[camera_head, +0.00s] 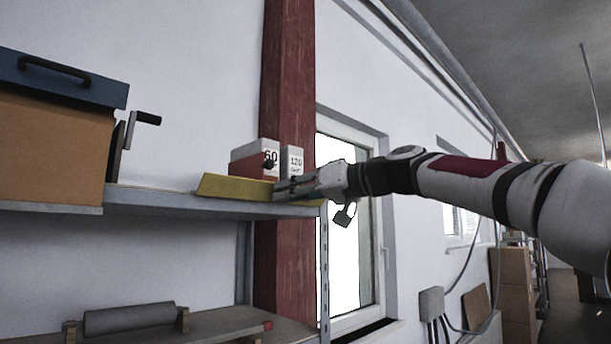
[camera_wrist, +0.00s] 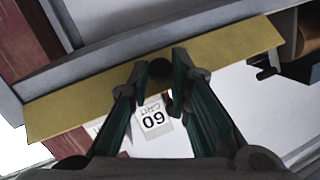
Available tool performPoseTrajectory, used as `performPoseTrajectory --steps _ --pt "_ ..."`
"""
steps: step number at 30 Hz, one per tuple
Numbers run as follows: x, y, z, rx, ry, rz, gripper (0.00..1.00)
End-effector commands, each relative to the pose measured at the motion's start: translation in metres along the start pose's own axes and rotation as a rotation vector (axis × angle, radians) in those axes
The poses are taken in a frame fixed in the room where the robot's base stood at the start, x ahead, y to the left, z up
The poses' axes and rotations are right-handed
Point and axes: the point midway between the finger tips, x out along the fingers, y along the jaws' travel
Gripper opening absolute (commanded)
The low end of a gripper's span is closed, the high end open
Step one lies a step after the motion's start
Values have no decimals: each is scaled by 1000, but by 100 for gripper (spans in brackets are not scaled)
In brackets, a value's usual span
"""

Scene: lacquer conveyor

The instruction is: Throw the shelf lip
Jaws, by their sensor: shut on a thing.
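The shelf lip is a long yellow strip (camera_head: 235,187) along the front edge of the upper grey shelf (camera_head: 150,202). It also runs across the wrist view (camera_wrist: 80,98). A dark round knob (camera_wrist: 160,69) shows at its middle. My gripper (camera_head: 278,187) reaches in from the right at the lip's right part. In the wrist view its fingertips (camera_wrist: 160,75) are on either side of the knob, shut on it.
Two grit boxes stand behind the lip, marked 60 (camera_head: 255,152) and 120 (camera_head: 292,162). A cardboard box with a blue lid (camera_head: 50,140) and a black crank (camera_head: 147,118) are at the left. A grey roller (camera_head: 130,318) lies on the lower shelf. A window is behind my arm.

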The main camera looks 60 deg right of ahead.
Motion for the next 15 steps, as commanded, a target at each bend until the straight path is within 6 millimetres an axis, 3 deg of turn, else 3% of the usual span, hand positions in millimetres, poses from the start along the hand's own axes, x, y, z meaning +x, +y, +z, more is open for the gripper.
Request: performPoseTrajectory --steps 1,15 --pt "-4 -5 -9 5 -33 7 0" --pt "4 -9 -22 74 -269 72 0"
